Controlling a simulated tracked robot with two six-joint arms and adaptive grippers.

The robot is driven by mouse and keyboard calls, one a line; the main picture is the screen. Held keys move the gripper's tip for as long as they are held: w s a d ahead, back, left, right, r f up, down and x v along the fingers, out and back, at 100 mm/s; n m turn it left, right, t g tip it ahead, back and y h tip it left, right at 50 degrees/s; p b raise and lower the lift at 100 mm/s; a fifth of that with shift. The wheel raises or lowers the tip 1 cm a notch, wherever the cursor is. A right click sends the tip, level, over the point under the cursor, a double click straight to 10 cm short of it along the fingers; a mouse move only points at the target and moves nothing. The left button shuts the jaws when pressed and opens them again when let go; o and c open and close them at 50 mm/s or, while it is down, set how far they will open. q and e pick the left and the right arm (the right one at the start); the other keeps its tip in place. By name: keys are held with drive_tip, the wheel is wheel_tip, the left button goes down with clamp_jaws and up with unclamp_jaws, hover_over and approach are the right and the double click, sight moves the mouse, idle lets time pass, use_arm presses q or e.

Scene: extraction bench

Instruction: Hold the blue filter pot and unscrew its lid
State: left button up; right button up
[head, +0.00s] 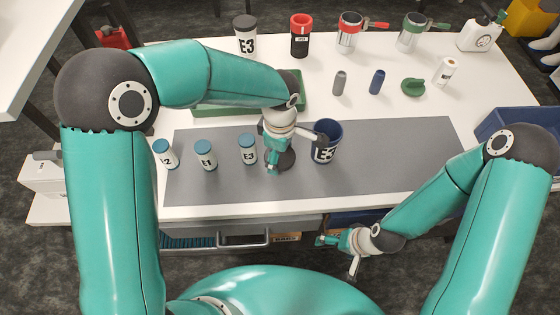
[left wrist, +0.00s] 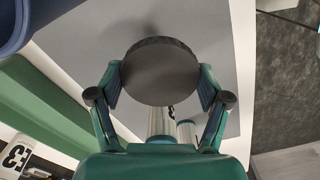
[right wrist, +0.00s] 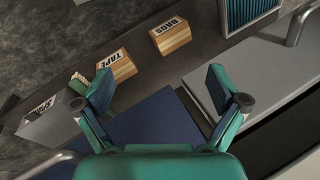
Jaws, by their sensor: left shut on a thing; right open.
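The blue filter pot (head: 326,150), labelled E3, stands upright on the grey mat, and its top looks open. Its dark blue side also shows in the top left corner of the left wrist view (left wrist: 10,22). My left gripper (head: 290,154) is just left of the pot. It is shut on a dark grey round lid (left wrist: 160,72), which lies between its two fingers, apart from the pot. In the head view the lid (head: 282,160) is partly hidden by the gripper. My right gripper (head: 336,254) is open and empty, low in front of the bench's front edge.
Several blue-capped jars (head: 206,155) stand on the mat's left part. A green tray (head: 215,109) lies behind my left gripper. Canisters and mugs line the back. The mat (head: 400,165) is clear to the pot's right.

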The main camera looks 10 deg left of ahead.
sight(280, 163)
use_arm(q)
wheel_tip(280, 163, down, 4)
drive_tip(key=shift+f, duration=0.1)
drive_tip(key=shift+f, duration=0.1)
drive_tip(key=o, duration=1.2)
drive_tip(key=shift+o, duration=0.2)
